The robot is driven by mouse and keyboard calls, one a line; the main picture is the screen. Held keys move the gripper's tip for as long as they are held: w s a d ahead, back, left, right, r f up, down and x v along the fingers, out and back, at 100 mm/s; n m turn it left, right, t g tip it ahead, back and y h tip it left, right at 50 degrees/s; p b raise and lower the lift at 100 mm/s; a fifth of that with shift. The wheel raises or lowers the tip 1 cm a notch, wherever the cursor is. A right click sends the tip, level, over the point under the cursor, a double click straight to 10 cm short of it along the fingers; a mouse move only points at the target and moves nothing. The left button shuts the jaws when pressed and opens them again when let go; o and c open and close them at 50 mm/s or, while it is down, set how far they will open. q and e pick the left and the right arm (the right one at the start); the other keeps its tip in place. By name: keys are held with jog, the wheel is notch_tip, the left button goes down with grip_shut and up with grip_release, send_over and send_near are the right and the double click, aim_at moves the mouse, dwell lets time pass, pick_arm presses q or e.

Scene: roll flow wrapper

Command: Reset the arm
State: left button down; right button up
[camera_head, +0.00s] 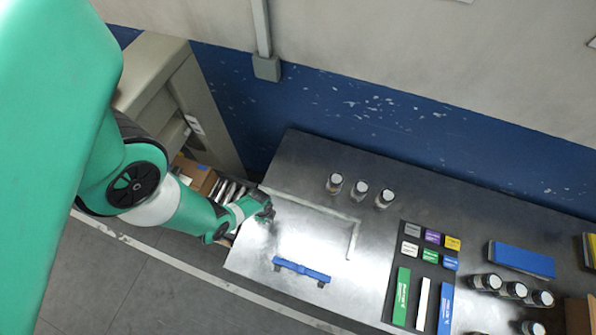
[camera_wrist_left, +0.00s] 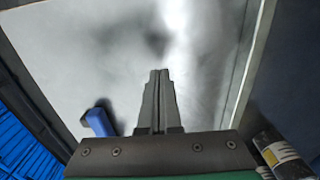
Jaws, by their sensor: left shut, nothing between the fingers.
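My left arm (camera_head: 177,204) is green and white and reaches in from the left in the head view. My left gripper (camera_head: 267,211) is over the left part of the metal table, near its left edge. In the left wrist view the gripper (camera_wrist_left: 158,75) has its two fingers together, with nothing between them, above the bare table surface. My right gripper is not in view.
The metal table (camera_head: 250,262) holds a blue bar-shaped piece (camera_head: 301,271), several jars (camera_head: 360,190), a dark tray of coloured blocks (camera_head: 430,246) and a blue box (camera_head: 522,259). A beige machine (camera_head: 170,85) stands at the left. The table's left-middle area is clear.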

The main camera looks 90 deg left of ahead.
pick_arm(q)
jog(key=shift+w+d, duration=0.1)
jog(key=shift+w, duration=0.5)
